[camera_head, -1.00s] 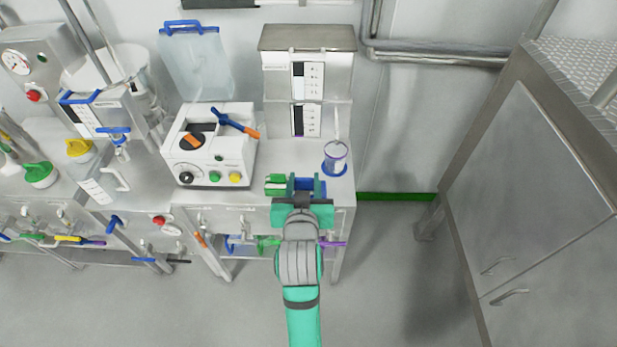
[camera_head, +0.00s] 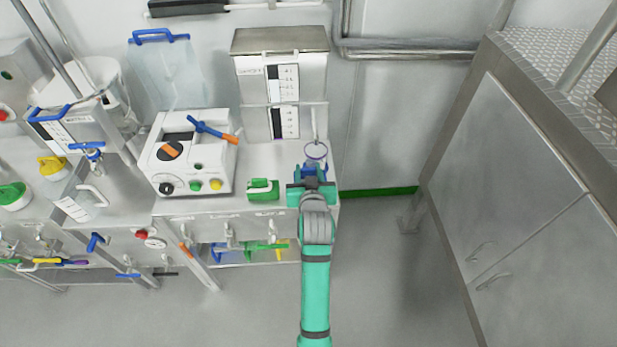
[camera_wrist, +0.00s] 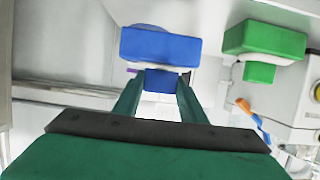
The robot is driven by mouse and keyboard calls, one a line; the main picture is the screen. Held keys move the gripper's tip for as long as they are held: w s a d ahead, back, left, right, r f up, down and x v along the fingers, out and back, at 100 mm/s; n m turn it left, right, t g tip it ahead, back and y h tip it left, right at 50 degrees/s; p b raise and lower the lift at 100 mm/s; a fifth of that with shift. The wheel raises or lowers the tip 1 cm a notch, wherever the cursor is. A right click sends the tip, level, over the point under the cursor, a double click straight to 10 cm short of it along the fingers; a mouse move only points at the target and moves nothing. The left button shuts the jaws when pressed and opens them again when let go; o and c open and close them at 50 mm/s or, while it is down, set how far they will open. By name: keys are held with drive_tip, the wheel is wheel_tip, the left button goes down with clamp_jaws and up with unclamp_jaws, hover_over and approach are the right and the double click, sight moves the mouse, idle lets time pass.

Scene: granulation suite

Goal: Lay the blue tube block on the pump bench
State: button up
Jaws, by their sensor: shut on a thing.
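My gripper (camera_head: 312,180) is shut on the blue tube block (camera_wrist: 160,46). In the wrist view, the gripper's fingers (camera_wrist: 160,88) close on the small blue lower part, beneath a white strip and a wide blue bar. In the head view the block (camera_head: 311,170) is mostly covered by my gripper. It is at the right front part of the pump bench (camera_head: 222,206), just in front of a clear cup. I cannot tell whether the block touches the bench top.
A green block (camera_head: 263,189) sits on the bench left of my gripper. A white pump unit (camera_head: 190,155) stands further left, and a steel cabinet (camera_head: 280,85) stands behind. The clear cup (camera_head: 316,152) is close behind the gripper. A large steel cupboard (camera_head: 500,190) is at right.

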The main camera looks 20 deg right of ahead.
drive_tip(key=shift+w+d+f, duration=0.1)
drive_tip(key=shift+f, duration=1.5)
drive_tip(key=shift+f, duration=0.1)
drive_tip(key=o, duration=1.2)
drive_tip(key=shift+f, duration=0.1)
drive_tip(key=shift+c, duration=0.2)
